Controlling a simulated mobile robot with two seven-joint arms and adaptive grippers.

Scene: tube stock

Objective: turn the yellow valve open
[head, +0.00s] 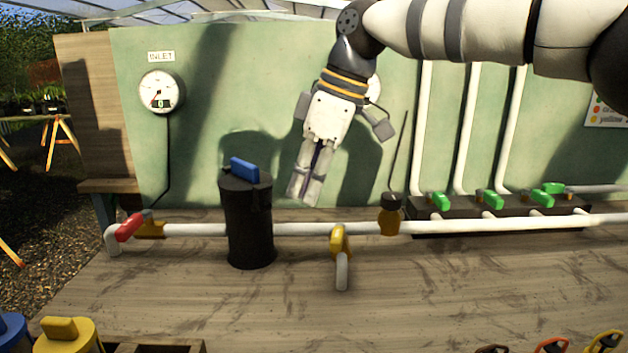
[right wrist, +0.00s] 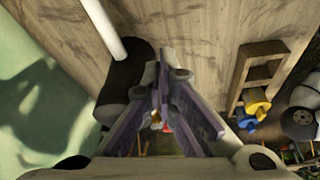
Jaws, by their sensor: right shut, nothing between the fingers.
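The yellow valve (head: 339,241) sits where a short bent white outlet (head: 342,272) leaves the long white pipe, near the middle of the head view. Its handle looks roughly in line with that outlet and across the main pipe. My right gripper (head: 305,198) points down above the pipe, up and left of the yellow valve and apart from it. Its fingers are shut and empty, and they also show in the right wrist view (right wrist: 162,75). I cannot make out the yellow valve in the right wrist view. My left gripper is not in view.
A black canister (head: 250,222) with a blue top handle stands left of the yellow valve. A red-handled valve (head: 130,227) is at the pipe's left end. Several green valves (head: 492,199) sit on the right manifold. An inlet gauge (head: 161,91) hangs on the green panel. The front bench is mostly clear.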

